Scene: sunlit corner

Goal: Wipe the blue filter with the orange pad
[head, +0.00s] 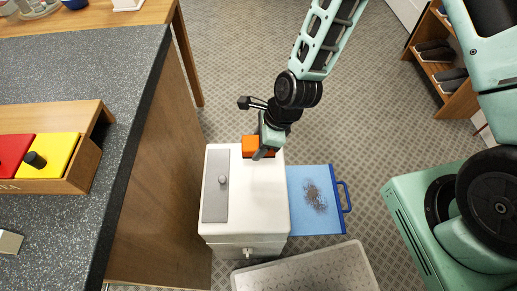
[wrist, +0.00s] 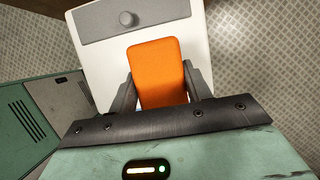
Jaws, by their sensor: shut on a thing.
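My gripper (head: 263,146) is shut on the orange pad (head: 250,146), above the far part of a white box-shaped unit (head: 243,215). In the wrist view the orange pad (wrist: 157,72) sits between the two dark fingers of my gripper (wrist: 158,85). I cannot tell whether the pad touches the white top. The blue filter (head: 305,219) extends from the right side of the unit, with a handle at its right end. A dark brown patch of dirt (head: 314,195) lies on its middle. The filter does not show in the wrist view.
The white unit has a grey panel with a knob (head: 222,181) on top and a spout at the front. A speckled counter (head: 135,75) stands left, bearing a wooden box (head: 80,180) with red and yellow blocks. A pale tray (head: 310,272) lies in front. A shoe shelf (head: 455,100) stands far right.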

